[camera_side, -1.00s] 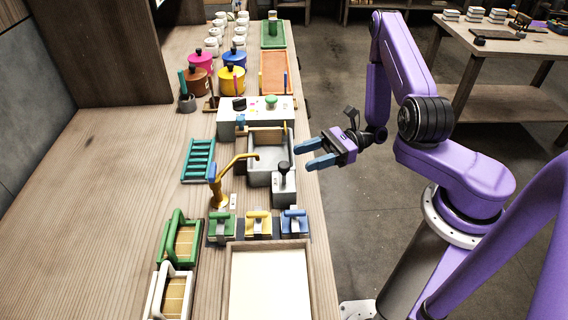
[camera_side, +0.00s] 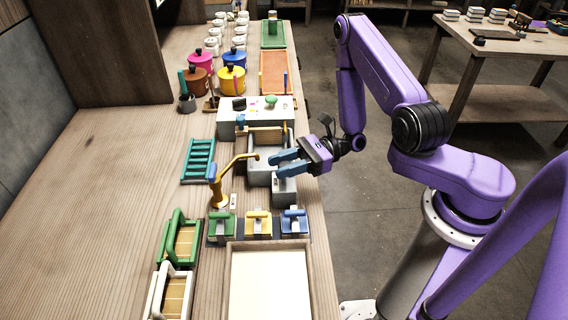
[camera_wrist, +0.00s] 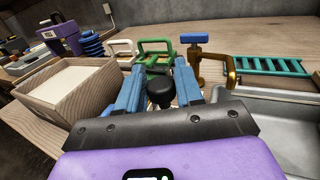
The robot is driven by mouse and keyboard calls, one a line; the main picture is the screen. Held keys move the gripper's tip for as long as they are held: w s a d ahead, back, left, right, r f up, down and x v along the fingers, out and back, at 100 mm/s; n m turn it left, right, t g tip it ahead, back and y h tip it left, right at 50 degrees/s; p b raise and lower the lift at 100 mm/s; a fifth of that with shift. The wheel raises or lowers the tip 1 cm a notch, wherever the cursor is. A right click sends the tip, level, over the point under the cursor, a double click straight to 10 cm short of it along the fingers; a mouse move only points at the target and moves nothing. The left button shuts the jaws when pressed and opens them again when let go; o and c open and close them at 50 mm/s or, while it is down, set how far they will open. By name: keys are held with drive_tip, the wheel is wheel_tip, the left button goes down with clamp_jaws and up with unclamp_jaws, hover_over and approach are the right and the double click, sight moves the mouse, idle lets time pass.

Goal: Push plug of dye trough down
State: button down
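The dye trough (camera_side: 261,172) is a grey basin at the table's front edge, with a yellow spout beside it. Its plug shows in the wrist view as a round black knob (camera_wrist: 160,91), between my two blue fingers. In the side view my gripper hides the knob, and only the grey block (camera_side: 284,190) under it shows. My gripper (camera_side: 275,164) reaches in from the right over this block, fingers apart and pointing left. In the wrist view the gripper (camera_wrist: 159,68) is open around the knob; I cannot tell whether a finger touches it.
The golden tap (camera_side: 217,186) with a blue handle stands left of the trough. Green, yellow and blue clamps (camera_side: 257,224) and a pale tray (camera_side: 270,285) lie nearer the camera. A grey box (camera_side: 257,108) with a green button stands behind. A teal rack (camera_side: 198,160) lies left.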

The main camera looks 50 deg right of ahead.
drive_tip(key=shift+f, duration=1.55)
drive_tip(key=c, duration=0.8)
unclamp_jaws()
drive_tip(key=shift+c, duration=0.2)
drive_tip(key=shift+d, duration=0.1)
drive_tip(key=v, duration=1.7)
drive_tip(key=shift+s+d, duration=0.1)
drive_tip(key=shift+d, duration=0.05)
